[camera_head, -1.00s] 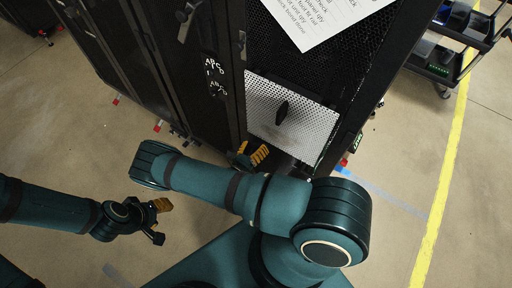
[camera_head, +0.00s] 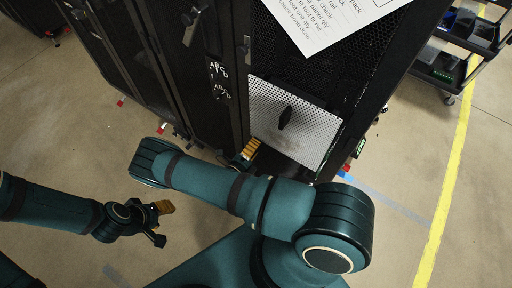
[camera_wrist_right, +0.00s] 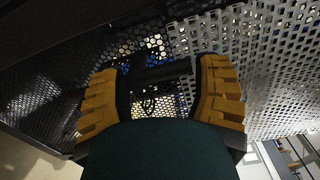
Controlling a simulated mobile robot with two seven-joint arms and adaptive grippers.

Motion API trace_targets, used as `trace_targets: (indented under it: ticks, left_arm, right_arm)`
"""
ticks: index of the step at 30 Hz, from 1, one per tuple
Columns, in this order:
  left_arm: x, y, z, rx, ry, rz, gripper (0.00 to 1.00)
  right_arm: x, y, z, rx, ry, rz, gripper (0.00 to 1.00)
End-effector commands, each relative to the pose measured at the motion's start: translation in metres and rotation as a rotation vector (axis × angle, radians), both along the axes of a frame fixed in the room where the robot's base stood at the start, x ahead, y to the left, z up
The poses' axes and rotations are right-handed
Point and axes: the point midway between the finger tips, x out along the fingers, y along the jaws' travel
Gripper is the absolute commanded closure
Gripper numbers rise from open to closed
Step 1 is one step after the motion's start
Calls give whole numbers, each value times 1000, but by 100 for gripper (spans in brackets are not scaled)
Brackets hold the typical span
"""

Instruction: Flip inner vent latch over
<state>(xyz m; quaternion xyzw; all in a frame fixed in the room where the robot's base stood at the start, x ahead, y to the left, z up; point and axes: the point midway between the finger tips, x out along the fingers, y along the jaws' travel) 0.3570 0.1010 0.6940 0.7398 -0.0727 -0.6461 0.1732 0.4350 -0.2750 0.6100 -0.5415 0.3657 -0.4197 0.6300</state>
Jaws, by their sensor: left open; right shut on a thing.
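The white perforated vent panel (camera_head: 300,135) sits low in the black rack, with a black oval handle (camera_head: 285,117) on its face. My right gripper (camera_head: 248,153) is at the panel's lower left corner, beside the dark door edge. In the right wrist view its orange ribbed fingers (camera_wrist_right: 160,95) stand on both sides of a dark bar (camera_wrist_right: 158,74), which looks like the latch part it is shut on. The exact contact is dark and partly hidden by the gripper body. My left gripper (camera_head: 159,223) is open and empty above the floor at the left.
The black rack door (camera_head: 212,45) with labels stands open left of the panel. A white printed sheet (camera_head: 325,22) lies above the panel.

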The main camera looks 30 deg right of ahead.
Motion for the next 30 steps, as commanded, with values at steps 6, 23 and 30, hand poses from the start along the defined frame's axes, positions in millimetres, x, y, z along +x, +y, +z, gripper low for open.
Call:
trace_targets:
  ticks: [6,23,30]
  left_arm:
    - [0,0,1,0,0,0,53]
    - [0,0,1,0,0,0,53]
    - [0,0,1,0,0,0,53]
  right_arm:
    - [5,-1,6,-55,87,-1,69]
    - [7,0,6,-77,143,1,70]
    - [7,0,5,-76,144,1,9]
